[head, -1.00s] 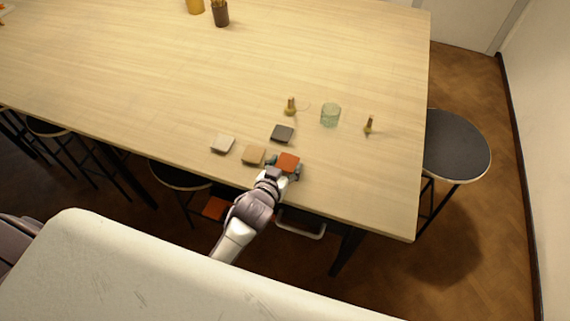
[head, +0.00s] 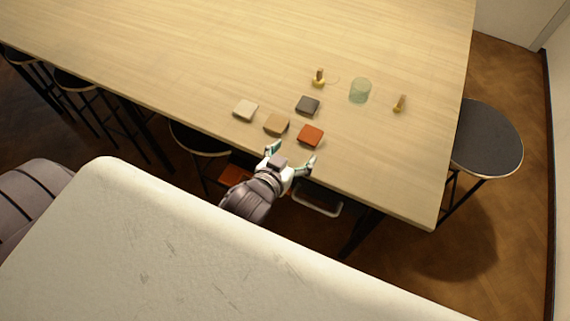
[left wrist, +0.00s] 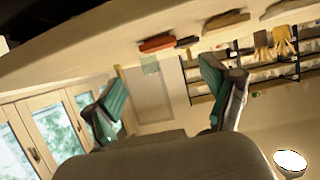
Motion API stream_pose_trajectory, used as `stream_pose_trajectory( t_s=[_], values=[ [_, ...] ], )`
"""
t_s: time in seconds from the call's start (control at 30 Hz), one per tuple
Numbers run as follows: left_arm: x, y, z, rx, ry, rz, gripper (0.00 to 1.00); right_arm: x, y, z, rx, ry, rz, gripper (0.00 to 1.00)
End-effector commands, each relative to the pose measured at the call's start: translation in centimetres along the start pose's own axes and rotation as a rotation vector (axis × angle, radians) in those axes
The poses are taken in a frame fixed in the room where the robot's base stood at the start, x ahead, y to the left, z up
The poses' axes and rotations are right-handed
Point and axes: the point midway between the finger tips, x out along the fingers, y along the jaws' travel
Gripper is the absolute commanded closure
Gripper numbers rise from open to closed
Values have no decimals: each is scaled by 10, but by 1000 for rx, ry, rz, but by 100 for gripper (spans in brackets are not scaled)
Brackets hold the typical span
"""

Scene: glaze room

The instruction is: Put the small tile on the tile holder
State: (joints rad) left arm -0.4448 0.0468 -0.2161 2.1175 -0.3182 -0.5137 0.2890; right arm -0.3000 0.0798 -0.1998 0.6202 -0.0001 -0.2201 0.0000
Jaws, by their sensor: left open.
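Several small square tiles lie on the wooden table: an orange-red one (head: 311,135), a tan one (head: 276,124), a dark grey one (head: 307,105) and a cream one (head: 245,110). I cannot tell which piece is the tile holder. My left gripper (head: 292,156) is open and empty at the table's near edge, just short of the orange-red tile and apart from it. In the left wrist view, its spread fingers (left wrist: 165,75) have nothing between them, and the orange-red tile (left wrist: 157,43) shows beyond them. My right gripper is not in view.
A greenish glass (head: 359,91) and two small brass-coloured pieces (head: 319,78) (head: 400,103) stand behind and right of the tiles. A stool (head: 487,139) is at the table's right end. The table (head: 180,60) is clear to the left.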

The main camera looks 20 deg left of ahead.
Motion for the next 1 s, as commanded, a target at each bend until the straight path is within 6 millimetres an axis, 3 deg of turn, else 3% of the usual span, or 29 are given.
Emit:
stream_pose_trajectory(
  t_s=[0.1,0.3,0.67,0.77,0.83,0.97,1.0],
  values=[
    [-24,0,2,0,-1,0,15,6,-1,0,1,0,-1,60],
    [-45,0,1,0,-1,0,15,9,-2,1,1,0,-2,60],
    [-47,1,5,4,-10,2,15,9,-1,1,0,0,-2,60],
    [-34,4,37,19,-65,13,15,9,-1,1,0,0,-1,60],
    [-21,8,80,36,-139,28,15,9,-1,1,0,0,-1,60],
    [-1,10,189,74,-322,59,15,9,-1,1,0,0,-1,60],
    [0,10,225,85,-382,68,15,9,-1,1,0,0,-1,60]
  ],
)
